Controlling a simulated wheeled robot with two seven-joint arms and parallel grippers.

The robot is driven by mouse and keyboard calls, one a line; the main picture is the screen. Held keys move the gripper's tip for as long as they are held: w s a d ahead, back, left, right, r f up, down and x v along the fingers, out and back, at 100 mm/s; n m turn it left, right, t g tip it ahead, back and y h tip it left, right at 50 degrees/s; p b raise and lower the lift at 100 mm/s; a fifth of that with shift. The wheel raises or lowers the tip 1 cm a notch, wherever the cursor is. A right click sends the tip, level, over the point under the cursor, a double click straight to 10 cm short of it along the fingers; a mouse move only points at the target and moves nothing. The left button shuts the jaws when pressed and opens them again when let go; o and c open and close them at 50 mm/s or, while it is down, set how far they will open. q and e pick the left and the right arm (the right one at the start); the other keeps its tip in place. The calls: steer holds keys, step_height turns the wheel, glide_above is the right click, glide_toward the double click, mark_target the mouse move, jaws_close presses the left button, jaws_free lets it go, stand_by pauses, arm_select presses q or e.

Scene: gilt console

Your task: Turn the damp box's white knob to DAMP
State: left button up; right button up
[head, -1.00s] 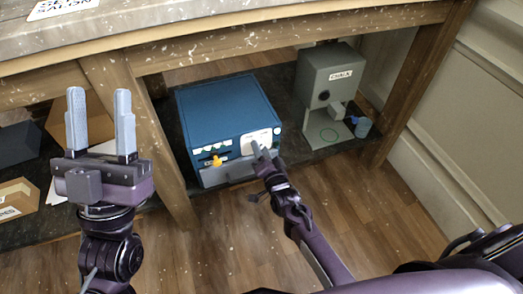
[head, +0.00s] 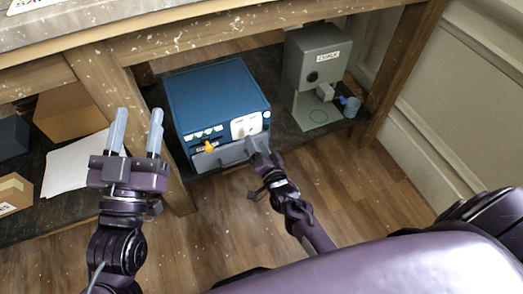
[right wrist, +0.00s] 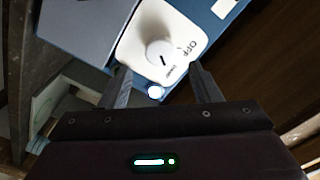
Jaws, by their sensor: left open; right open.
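The damp box (head: 215,92) is a blue case on the low shelf, with a white plate (head: 236,131) on its front. Its white knob (head: 247,128) is small there. In the right wrist view the round knob (right wrist: 159,50) has a dark pointer mark, and "OFF" is printed beside it; a smaller label near the mark is hard to read. My right gripper (right wrist: 161,80) is open, its fingers either side of the line to the knob, apparently short of it; contact is not visible. In the head view the right gripper (head: 255,147) is just below the plate. My left gripper (head: 137,118) is open and empty, left of the box.
An orange knob (head: 209,146) and several pale buttons are on the box's front left. A grey machine (head: 317,70) and a blue cup (head: 352,106) stand to the right. Cardboard boxes (head: 70,112) and paper are at left. Wooden posts (head: 402,75) flank the shelf.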

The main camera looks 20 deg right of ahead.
arm_select(q)
step_height(320, 180, down, 6)
steer(key=g+y, duration=0.1)
steer(key=g, duration=0.2)
steer(key=shift+w+d+f+p, duration=0.2)
steer(key=shift+d+f+p, duration=0.05)
steer(key=shift+d+p, duration=0.05)
arm_select(e)
steer(key=s, duration=0.3)
steer(key=shift+d, duration=0.1)
